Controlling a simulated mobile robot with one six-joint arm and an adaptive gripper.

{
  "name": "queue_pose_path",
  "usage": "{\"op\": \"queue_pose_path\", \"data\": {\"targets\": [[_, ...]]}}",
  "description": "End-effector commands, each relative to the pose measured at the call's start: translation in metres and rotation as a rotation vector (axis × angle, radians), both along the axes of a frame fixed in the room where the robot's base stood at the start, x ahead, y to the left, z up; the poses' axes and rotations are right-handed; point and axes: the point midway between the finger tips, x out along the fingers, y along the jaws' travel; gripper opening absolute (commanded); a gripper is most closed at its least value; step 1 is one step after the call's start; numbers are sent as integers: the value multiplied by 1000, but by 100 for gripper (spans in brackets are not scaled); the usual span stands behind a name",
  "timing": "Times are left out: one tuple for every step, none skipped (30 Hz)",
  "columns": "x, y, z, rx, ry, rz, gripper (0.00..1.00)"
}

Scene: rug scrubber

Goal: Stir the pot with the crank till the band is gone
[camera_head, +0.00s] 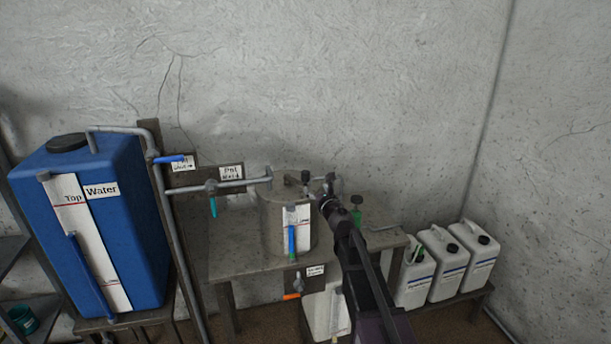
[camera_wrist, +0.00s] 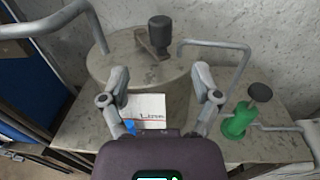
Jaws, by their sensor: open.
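The pot (camera_head: 270,225) is a grey metal cylinder on a bench, with a white gauge panel (camera_head: 303,215) on its front. The gauge tube (camera_head: 291,241) looks mostly blue with some green; I cannot make out a distinct band. The crank, a short arm with an upright black knob (camera_wrist: 159,30), sits on the pot's round lid (camera_wrist: 118,66) in the wrist view. My gripper (camera_wrist: 160,82) is open and empty, its fingers spread over the near edge of the lid. The knob stands beyond the fingertips, apart from them. In the head view my gripper (camera_head: 322,190) is at the pot's upper right.
A blue tap water tank (camera_head: 130,205) stands left, with grey pipes (camera_head: 232,184) running to the pot. A green pump-like fitting (camera_wrist: 238,121) with a dark knob and a bent pipe (camera_wrist: 237,68) are right of the gripper. White canisters (camera_head: 478,265) stand right.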

Motion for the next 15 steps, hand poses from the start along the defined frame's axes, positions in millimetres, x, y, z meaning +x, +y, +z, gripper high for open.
{"op": "queue_pose_path", "data": {"targets": [[11, 3, 0, 0, 0, 1, 81], [15, 4, 0, 0, 0, 1, 81], [21, 6, 0, 0, 0, 1, 81], [25, 7, 0, 0, 0, 1, 81], [30, 9, 0, 0, 0, 1, 81], [36, 11, 0, 0, 0, 0, 81], [40, 12, 0, 0, 0, 0, 81], [45, 13, 0, 0, 0, 0, 81], [50, 15, 0, 0, 0, 0, 81], [55, 16, 0, 0, 0, 0, 81], [59, 18, 0, 0, 0, -1, 81], [65, 20, 0, 0, 0, -1, 81], [69, 21, 0, 0, 0, -1, 81], [73, 23, 0, 0, 0, -1, 81], [78, 24, 0, 0, 0, -1, 81]]}}
